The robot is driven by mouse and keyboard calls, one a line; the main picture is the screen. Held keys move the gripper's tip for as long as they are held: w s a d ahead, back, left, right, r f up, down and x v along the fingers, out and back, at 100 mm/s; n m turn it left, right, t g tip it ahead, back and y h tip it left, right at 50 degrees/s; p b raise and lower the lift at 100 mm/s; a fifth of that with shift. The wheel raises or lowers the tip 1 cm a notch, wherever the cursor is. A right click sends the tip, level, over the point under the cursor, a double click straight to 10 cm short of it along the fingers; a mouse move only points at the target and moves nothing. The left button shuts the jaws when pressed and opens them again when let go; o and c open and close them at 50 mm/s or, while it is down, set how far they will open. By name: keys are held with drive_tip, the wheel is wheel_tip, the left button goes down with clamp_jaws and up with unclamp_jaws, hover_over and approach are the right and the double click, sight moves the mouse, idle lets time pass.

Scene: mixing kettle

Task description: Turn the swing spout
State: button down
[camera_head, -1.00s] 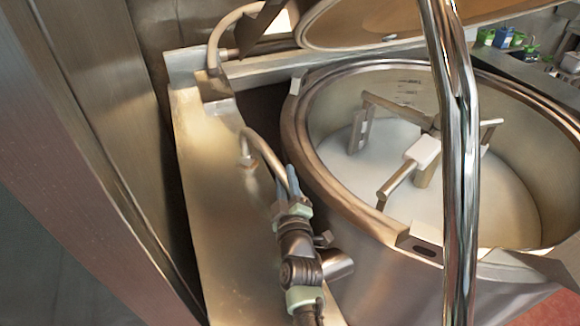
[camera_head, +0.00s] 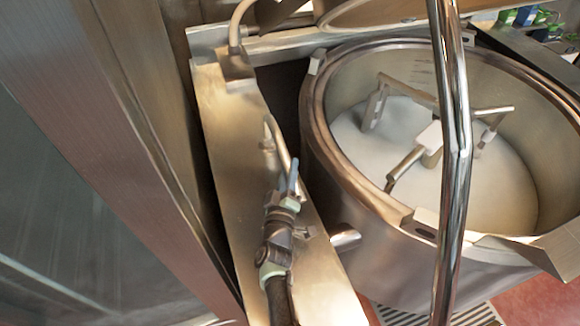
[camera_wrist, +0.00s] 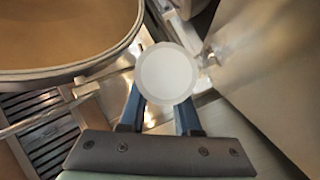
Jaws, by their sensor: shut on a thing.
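The swing spout (camera_head: 279,146) is a thin curved metal tube. It rises from the flat metal console left of the kettle and bends down toward the camera. My gripper (camera_head: 291,174) with blue fingers is at the spout's near end, shut on it, above the console. In the wrist view my gripper (camera_wrist: 160,99) has its fingers on either side of a pale round disc (camera_wrist: 166,74). The disc looks like part of the spout and hides the fingertips' contact. The kettle (camera_head: 313,135) is open, with white contents and a stirrer (camera_head: 428,137).
The console top (camera_head: 229,125) runs along the kettle's left side. A steel panel (camera_head: 120,130) stands close on its left. A shiny vertical pipe (camera_head: 450,180) crosses the head view in front of the kettle. The raised lid (camera_head: 370,14) is at the back.

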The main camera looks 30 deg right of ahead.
drive_tip(key=shift+w+a+r, duration=0.1)
drive_tip(key=shift+a, duration=0.1)
drive_tip(key=c, duration=0.6)
unclamp_jaws()
drive_tip(key=shift+a, duration=0.15)
drive_tip(key=shift+c, duration=0.2)
drive_tip(key=shift+s, duration=0.2)
drive_tip(key=p+v, duration=0.4)
drive_tip(key=v, duration=0.8)
drive_tip(key=shift+s+a+p, duration=0.15)
drive_tip(key=shift+s+p, duration=0.15)
